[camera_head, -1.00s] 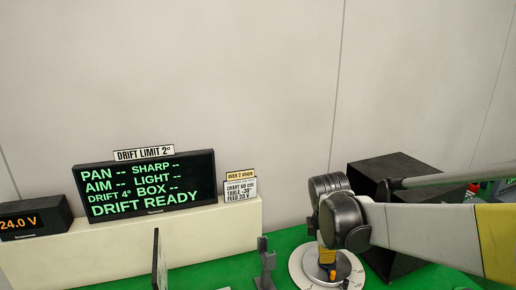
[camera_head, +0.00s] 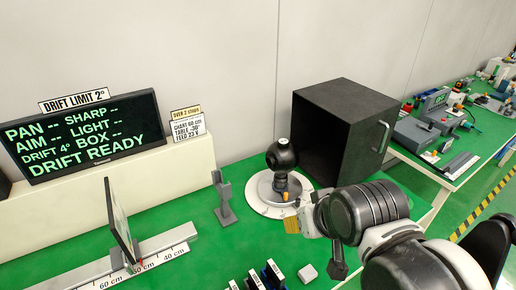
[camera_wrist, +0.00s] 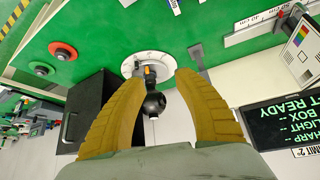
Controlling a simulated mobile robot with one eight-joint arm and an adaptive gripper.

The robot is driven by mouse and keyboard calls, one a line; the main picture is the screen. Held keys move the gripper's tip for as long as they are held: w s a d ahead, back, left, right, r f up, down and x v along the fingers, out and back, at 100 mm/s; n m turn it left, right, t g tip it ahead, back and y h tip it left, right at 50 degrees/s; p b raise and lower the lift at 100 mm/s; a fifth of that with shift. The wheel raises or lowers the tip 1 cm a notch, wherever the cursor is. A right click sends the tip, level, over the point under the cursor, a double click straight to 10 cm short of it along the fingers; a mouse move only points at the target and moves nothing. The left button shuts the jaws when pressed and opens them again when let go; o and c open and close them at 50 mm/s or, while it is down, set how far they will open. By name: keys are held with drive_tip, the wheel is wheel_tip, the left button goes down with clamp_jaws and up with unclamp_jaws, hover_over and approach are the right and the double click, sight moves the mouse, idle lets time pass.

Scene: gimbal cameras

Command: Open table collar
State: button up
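A round white turntable (camera_head: 262,196) with a marked rim stands on the green bench, with a black ball-shaped camera (camera_head: 281,154) on its post. A small orange tab (camera_head: 285,197) shows low on the post; I take it to be on the table collar, but it is too small to be sure. My gripper (camera_head: 297,224) is in front of the turntable, with tan fingers. In the wrist view my gripper (camera_wrist: 160,76) is open, its fingers apart on either side of the post and black camera (camera_wrist: 154,104). Whether they touch anything cannot be told.
A black box (camera_head: 340,130) with a handle stands close behind and right of the turntable. A grey stand (camera_head: 224,197) is to its left. A chart panel (camera_head: 119,222) stands on a ruler rail (camera_head: 150,262). Small blocks (camera_head: 265,276) lie at the front edge.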

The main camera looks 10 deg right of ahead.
drive_tip(key=w+d, duration=0.1)
drive_tip(key=w, duration=0.5)
drive_tip(key=n+g, duration=0.2)
drive_tip(key=g, duration=0.1)
hover_over(287, 194)
drive_tip(key=s, duration=0.3)
wheel_tip(287, 194, down, 15)
drive_tip(key=shift+y, duration=0.3)
drive_tip(key=b+x, duration=0.2)
drive_tip(key=x, duration=0.7)
drive_tip(key=shift+w+d+f, duration=0.15)
drive_tip(key=shift+f, duration=0.2)
clamp_jaws()
